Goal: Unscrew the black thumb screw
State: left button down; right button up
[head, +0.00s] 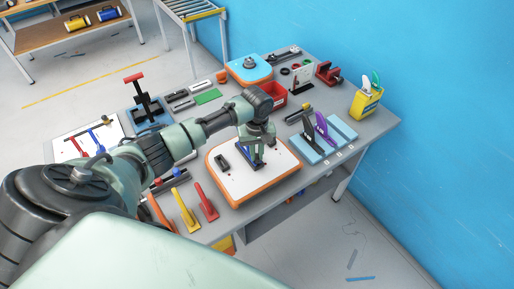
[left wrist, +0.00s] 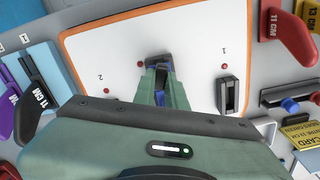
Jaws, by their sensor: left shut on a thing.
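The white board (head: 230,182) with a rounded orange edge lies on the grey table; it also fills the middle of the left wrist view (left wrist: 195,50). My left gripper (head: 258,162) points down onto the board and is shut on a small blue-and-black fixture (head: 246,155). In the left wrist view the fixture (left wrist: 158,62) shows at the tips of the gripper (left wrist: 160,85). I cannot make out a separate black thumb screw; the fingers hide part of the fixture. A second black fixture (head: 222,162) stands apart on the board, near the mark 1 in the left wrist view (left wrist: 228,95). My right gripper is not in view.
Red (head: 206,203) and yellow (head: 185,215) handled tools lie at the table's front. Black (head: 311,138) and purple (head: 324,130) tools stand on blue blocks at right. A red bin (head: 274,95) and a yellow container (head: 366,103) stand farther back. Small red dots mark the board.

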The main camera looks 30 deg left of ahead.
pick_arm(q)
jog(key=n, duration=0.3)
jog(key=shift+n, duration=0.4)
jog(key=shift+s, duration=0.1)
jog(key=n, duration=0.3)
jog(key=shift+s+n, duration=0.15)
jog(key=shift+n, duration=1.75)
